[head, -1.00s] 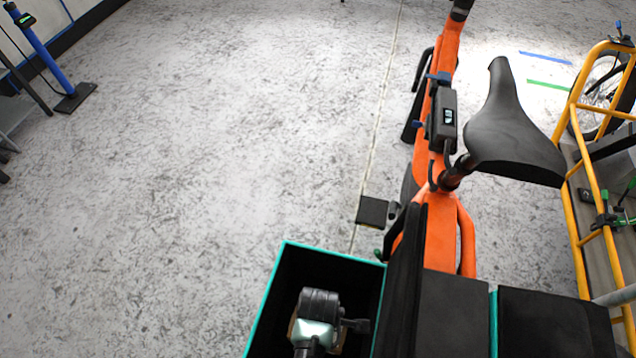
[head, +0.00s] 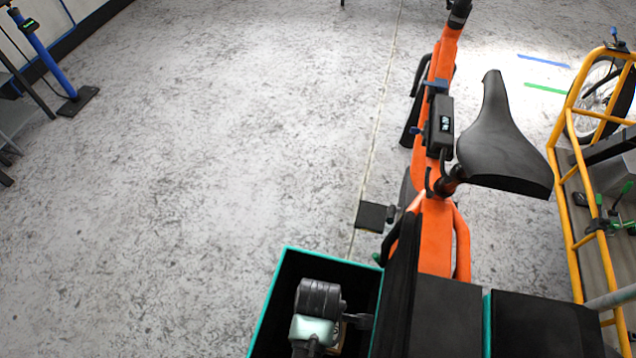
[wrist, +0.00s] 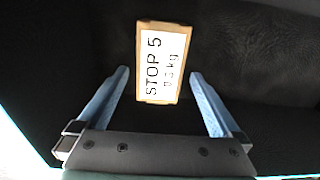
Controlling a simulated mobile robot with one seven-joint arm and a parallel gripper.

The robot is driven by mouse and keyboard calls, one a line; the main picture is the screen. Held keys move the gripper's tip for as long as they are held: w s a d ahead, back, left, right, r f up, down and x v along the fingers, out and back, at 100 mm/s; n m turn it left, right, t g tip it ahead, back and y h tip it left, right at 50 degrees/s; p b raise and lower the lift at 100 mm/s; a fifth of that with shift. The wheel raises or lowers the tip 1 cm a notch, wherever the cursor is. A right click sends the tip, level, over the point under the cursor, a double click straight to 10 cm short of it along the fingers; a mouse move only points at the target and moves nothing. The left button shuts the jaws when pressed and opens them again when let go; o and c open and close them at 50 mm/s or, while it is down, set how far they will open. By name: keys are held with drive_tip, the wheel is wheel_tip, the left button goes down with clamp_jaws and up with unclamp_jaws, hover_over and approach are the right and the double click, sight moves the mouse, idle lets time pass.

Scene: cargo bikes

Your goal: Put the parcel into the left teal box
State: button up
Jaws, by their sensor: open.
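The parcel (wrist: 163,62) is a small brown box with a white label reading "STOP 5". In the wrist view it lies beyond my open fingertips, between their lines and apart from both. My gripper (wrist: 160,73) is open and points down into the left teal box (head: 262,315), a black-walled box with a teal rim. In the head view my wrist covers most of the parcel, and only a brown edge (head: 342,337) shows inside the box. The dark interior surrounds the parcel in the wrist view.
An orange cargo bike (head: 437,235) with a black saddle (head: 497,140) stands just right of the box. Black rear panels (head: 445,315) adjoin the box. A yellow bike frame (head: 562,190) is at the far right. Open floor (head: 200,160) lies to the left.

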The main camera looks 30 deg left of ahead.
wheel_tip(320, 180, up, 5)
drive_tip(key=shift+f+p, duration=0.1)
drive_tip(key=shift+p, duration=0.45)
drive_tip(key=shift+s, duration=0.1)
